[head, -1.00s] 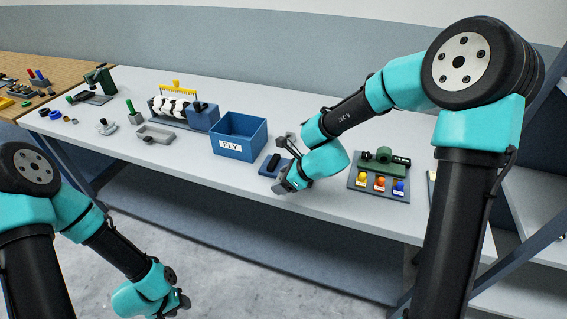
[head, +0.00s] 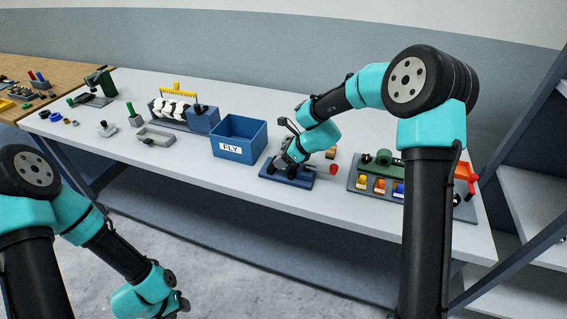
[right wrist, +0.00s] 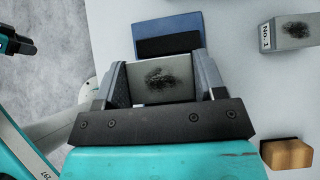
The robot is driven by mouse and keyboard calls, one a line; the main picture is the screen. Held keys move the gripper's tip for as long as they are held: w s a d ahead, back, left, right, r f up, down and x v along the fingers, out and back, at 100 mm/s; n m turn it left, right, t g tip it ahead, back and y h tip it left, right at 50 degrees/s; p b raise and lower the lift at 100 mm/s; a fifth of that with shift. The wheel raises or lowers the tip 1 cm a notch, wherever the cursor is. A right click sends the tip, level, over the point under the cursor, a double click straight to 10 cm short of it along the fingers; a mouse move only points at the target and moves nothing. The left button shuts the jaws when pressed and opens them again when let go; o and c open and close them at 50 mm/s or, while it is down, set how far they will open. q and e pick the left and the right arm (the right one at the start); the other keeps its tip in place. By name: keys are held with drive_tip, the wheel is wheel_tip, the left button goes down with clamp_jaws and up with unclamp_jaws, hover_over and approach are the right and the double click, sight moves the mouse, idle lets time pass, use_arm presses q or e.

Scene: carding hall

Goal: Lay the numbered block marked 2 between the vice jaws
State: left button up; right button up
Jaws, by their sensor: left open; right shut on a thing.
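The vice (head: 290,179) is a blue base near the table's front edge, right of the FLY box, with a red-tipped handle (head: 332,169). In the right wrist view its blue end (right wrist: 168,27) and a dark jaw (right wrist: 168,45) show just beyond my fingers. My right gripper (right wrist: 162,78) is shut on a grey block (right wrist: 161,88) with a dark smudge. No number shows on this block. In the head view the right gripper (head: 283,164) is over the vice; whether the block touches it I cannot tell. My left gripper (head: 183,304) is open, low in front of the table.
A grey block marked No. 1 (right wrist: 292,34) and a wooden block (right wrist: 287,154) lie on the table beside the vice. The blue FLY box (head: 238,139) stands left of it.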

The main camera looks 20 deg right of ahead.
drive_tip(key=shift+w, duration=0.15)
drive_tip(key=shift+w+d, duration=0.15)
drive_tip(key=shift+w, duration=0.15)
drive_tip(key=shift+f, duration=1.8)
drive_tip(key=shift+f, duration=0.1)
drive_tip(key=o, duration=1.2)
